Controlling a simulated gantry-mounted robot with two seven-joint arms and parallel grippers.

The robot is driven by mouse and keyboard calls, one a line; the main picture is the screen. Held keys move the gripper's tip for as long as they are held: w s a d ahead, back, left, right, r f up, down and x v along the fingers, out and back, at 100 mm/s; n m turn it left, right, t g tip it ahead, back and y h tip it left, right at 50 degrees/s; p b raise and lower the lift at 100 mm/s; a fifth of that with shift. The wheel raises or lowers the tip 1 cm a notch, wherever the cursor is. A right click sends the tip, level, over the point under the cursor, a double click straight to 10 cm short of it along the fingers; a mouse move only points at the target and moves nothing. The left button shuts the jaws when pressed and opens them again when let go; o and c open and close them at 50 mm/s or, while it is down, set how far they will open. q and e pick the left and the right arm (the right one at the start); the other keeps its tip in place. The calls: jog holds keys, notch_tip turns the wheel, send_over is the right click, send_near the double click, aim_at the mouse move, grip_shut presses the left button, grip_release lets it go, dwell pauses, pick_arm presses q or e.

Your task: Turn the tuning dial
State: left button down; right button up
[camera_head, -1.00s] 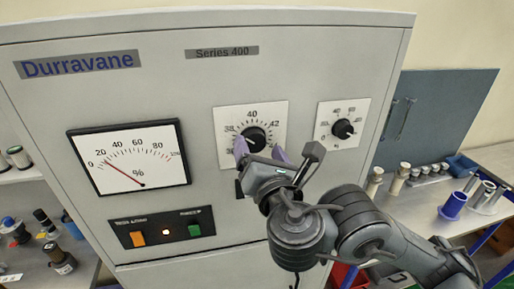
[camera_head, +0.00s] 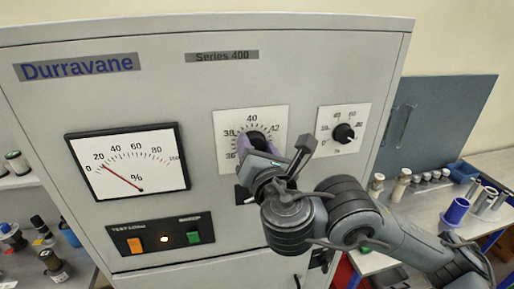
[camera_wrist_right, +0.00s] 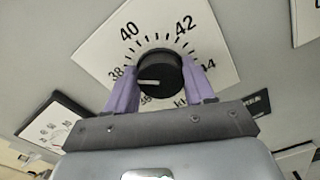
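The tuning dial (camera_wrist_right: 158,72) is a round black knob on a white plate marked from 36 into the 40s. In the right wrist view its white mark points left, between 36 and 38. In the head view the dial (camera_head: 257,138) is partly hidden by my right gripper (camera_head: 258,145). The purple fingers of the right gripper (camera_wrist_right: 160,80) lie one on each side of the knob, close against its edges, and look shut on it. My left gripper is not in view.
A percent meter (camera_head: 128,160) has its red needle near 15 to 20. A smaller dial (camera_head: 343,133) is right of the tuning dial. Orange (camera_head: 135,245) and green (camera_head: 193,237) switches sit below. Side benches hold several cylindrical parts.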

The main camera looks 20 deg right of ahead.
jog(key=shift+c, duration=1.1)
jog(key=shift+f, duration=0.1)
jog(key=shift+f+m+b, duration=0.1)
jog(key=shift+m+b, duration=0.75)
jog(key=shift+m, duration=0.25)
jog(key=m+b, duration=0.4)
jog(key=m, duration=0.1)
jog(key=m+b, duration=0.3)
jog(key=m, duration=0.3)
jog(key=m+b, duration=0.4)
jog(key=m, duration=0.2)
jog(key=shift+d+f+b, duration=0.1)
jog(key=shift+f+b, duration=0.15)
jog(key=shift+b, duration=0.05)
jog(key=shift+m, duration=0.4)
